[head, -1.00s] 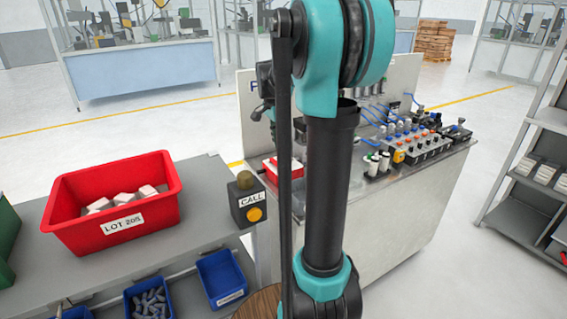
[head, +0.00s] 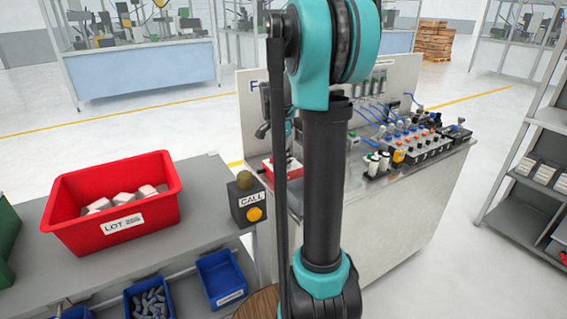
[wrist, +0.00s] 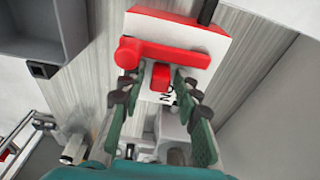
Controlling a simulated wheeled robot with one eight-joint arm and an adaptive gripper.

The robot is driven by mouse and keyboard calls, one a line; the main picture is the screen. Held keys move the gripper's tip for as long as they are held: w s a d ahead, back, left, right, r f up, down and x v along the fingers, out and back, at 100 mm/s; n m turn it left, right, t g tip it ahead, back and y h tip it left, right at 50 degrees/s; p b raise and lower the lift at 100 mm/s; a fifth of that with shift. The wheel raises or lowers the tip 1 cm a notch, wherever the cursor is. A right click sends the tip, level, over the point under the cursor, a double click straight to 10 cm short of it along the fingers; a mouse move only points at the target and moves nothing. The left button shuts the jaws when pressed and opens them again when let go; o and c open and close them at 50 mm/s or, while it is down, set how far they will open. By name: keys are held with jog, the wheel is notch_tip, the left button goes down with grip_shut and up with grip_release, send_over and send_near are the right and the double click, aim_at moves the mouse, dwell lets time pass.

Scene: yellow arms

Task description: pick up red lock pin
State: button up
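In the wrist view a white box with a red top (wrist: 196,24) has a red bar (wrist: 165,56) with a rounded left end across it. A small red block (wrist: 160,77) stands out below the bar, between my fingertips. It looks like the red lock pin, though I cannot be sure. My gripper (wrist: 153,88) is open, with one dark green finger on each side of this red block and visible gaps. In the head view the red and white box (head: 268,167) sits on the bench, partly hidden behind my arm.
A grey bin (wrist: 30,30) stands at the upper left of the wrist view. In the head view, a call button box (head: 248,203) and a red lot bin (head: 115,205) are on the left bench. Connectors and blue cables (head: 410,140) occupy the right bench.

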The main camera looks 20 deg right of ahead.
grip_shut()
jog(key=shift+r, duration=0.1)
notch_tip(320, 180, up, 20)
dwell(0.6)
